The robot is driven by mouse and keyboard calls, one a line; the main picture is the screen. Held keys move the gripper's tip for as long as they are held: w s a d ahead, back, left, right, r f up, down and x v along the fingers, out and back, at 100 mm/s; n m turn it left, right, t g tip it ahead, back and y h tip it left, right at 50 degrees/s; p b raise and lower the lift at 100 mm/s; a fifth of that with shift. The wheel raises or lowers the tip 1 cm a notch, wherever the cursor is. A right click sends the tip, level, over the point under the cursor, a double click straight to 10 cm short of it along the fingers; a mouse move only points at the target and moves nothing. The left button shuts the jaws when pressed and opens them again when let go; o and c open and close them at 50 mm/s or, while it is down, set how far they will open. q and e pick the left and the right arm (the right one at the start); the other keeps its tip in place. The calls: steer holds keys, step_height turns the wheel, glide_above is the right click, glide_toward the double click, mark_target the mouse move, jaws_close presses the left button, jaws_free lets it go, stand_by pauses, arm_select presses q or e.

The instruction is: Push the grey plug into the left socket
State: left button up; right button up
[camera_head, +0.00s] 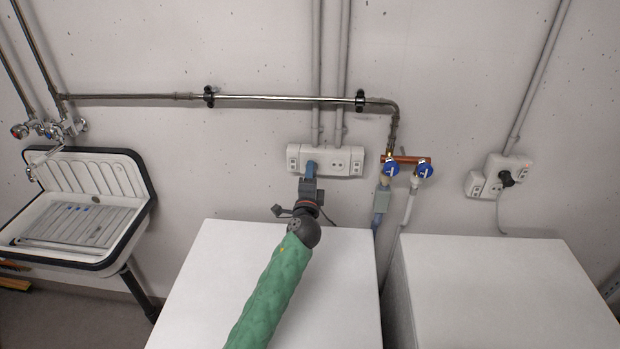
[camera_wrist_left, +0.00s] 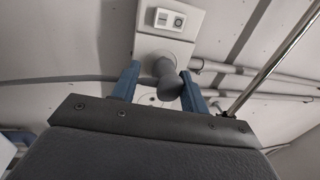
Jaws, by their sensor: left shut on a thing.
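The grey plug (camera_wrist_left: 166,80) is between the blue fingers of my left gripper (camera_head: 310,170) in the left wrist view. My left gripper is shut on the plug, close in front of the left part of the white socket panel (camera_head: 343,160) on the wall. In the head view the gripper hides the plug and most of the left socket. The panel also shows in the left wrist view (camera_wrist_left: 172,48), just beyond the plug. I cannot tell whether the plug's pins are in the left socket. The right socket of this panel is empty. My right gripper is not in view.
Two white-topped machines, a left one (camera_head: 230,270) and a right one (camera_head: 500,280), stand below. Blue-handled taps (camera_head: 425,170) are right of the panel. A second socket unit (camera_head: 508,166) holds a black plug. A sink (camera_head: 80,210) is at left.

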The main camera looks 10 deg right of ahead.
arm_select(q)
steer(key=shift+w+d, duration=0.1)
steer(key=shift+w, duration=0.4)
steer(key=o, duration=1.4)
steer(key=shift+r, duration=0.1)
steer(key=shift+c, duration=0.2)
